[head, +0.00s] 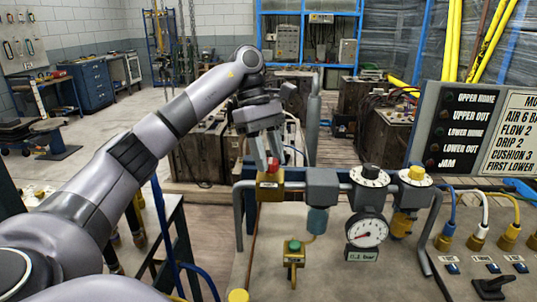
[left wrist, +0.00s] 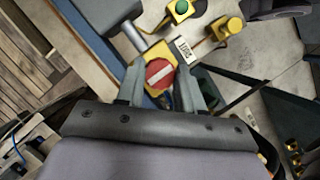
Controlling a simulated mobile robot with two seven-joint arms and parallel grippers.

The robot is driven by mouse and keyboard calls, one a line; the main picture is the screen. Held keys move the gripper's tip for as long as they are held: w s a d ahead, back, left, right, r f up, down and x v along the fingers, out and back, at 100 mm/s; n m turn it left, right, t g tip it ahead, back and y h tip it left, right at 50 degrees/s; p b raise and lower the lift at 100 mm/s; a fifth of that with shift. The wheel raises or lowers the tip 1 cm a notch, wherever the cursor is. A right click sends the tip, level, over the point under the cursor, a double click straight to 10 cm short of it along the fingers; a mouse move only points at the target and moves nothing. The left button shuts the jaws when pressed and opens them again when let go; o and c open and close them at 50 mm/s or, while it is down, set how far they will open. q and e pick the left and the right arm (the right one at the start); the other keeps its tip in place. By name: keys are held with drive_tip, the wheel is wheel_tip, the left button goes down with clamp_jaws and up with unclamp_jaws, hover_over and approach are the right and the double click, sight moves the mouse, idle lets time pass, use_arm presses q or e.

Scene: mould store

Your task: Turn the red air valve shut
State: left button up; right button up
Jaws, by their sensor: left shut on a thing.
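The red air valve (head: 272,172) is a small red knob on a yellow block (head: 270,188) at the left end of the grey pipe rail. In the left wrist view its round red face (left wrist: 160,72) shows a slanting white bar. My left gripper (head: 268,162) reaches down from above, with one finger on each side of the knob. It is shut on the knob. The fingers partly hide the knob in the head view. My right gripper is not in view.
Right of the valve stand a grey-blue filter (head: 319,190), a pressure gauge (head: 367,231) and a yellow-topped fitting (head: 415,178). A green button (head: 294,246) sits in front on the bench. A labelled panel (head: 468,130) rises at right, above several hose fittings.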

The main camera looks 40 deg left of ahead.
use_arm(q)
drive_tip(key=shift+r, duration=0.1)
drive_tip(key=o, duration=1)
drive_tip(key=shift+v, duration=3.5)
